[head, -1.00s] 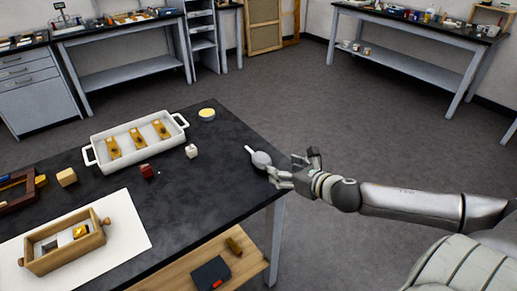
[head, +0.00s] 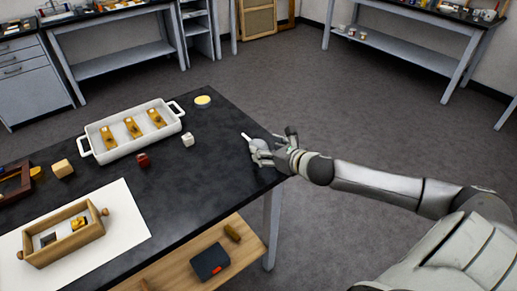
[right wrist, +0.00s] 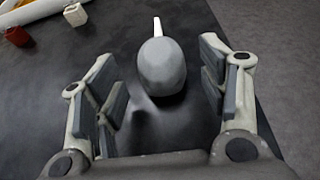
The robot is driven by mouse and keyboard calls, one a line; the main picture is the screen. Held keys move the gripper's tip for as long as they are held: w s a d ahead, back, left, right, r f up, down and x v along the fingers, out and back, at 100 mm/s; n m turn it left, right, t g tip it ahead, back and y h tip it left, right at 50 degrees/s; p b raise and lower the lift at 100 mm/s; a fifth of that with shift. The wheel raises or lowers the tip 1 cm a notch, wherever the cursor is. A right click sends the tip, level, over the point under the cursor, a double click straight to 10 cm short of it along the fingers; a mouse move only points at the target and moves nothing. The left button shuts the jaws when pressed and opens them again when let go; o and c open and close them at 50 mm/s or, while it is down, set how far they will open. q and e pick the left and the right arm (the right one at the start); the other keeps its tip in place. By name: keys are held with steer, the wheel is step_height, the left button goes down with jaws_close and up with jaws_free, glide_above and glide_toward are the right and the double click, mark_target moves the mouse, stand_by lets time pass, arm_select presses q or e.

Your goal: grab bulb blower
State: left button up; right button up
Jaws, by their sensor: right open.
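The bulb blower (head: 259,144) is grey with a white nozzle and rests on the black table near its right corner. In the right wrist view the bulb blower (right wrist: 162,67) lies just beyond and between the finger tips, nozzle pointing away. My right gripper (head: 270,153) is at the table's right edge, beside the bulb, and partly hides it in the head view. In the right wrist view my right gripper (right wrist: 160,80) is open, with a finger on each side of the bulb and visible gaps. My left gripper is out of view.
On the black table (head: 190,195) are a white tray (head: 104,158) with several gilt pieces, a white cube (head: 188,139), a dark red block (head: 143,160), a yellow-topped round container (head: 203,101) and a wooden box (head: 62,240). The table around the bulb is clear.

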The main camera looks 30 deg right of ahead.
mark_target(249, 140)
steer(key=shift+r+p+x, duration=0.2)
steer(key=shift+p+x, duration=0.3)
steer(key=shift+x, duration=2.05)
steer(key=shift+c, duration=0.3)
